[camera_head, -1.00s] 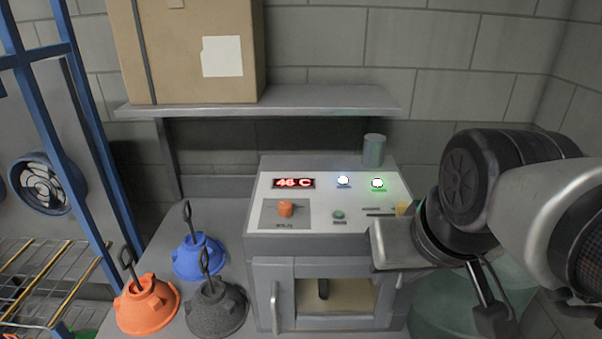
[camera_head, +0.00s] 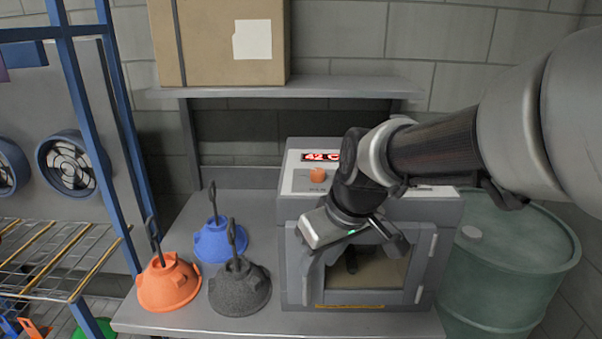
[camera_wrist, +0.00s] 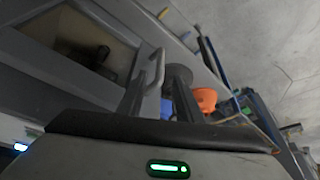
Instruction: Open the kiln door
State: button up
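The grey kiln (camera_head: 450,210) stands on the bench, with a white sloped control top. Its front door (camera_head: 395,297) looks shut and has a dark window, with hinges on the right side. My gripper (camera_wrist: 158,82) is at the left side of the door, pointing down toward it. In the wrist view its two fingers are spread, and the curved grey door handle (camera_wrist: 157,68) shows near the fingertips, toward the left finger. I cannot tell whether the handle lies between the fingers or just beyond them.
Orange (camera_head: 168,286), blue (camera_head: 212,243) and dark grey (camera_head: 240,290) hooked hoods stand on the bench left of the kiln. A green drum (camera_head: 510,270) stands right of it. A shelf with a cardboard box (camera_head: 215,45) hangs above. A blue-framed rack is far left.

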aim_at(307, 299)
jog(key=b+x, duration=0.1)
jog(key=x, duration=0.9)
jog(key=shift+w+a+f, duration=0.1)
jog(key=shift+w+f, duration=0.05)
jog(key=shift+f, duration=0.1)
grip_shut()
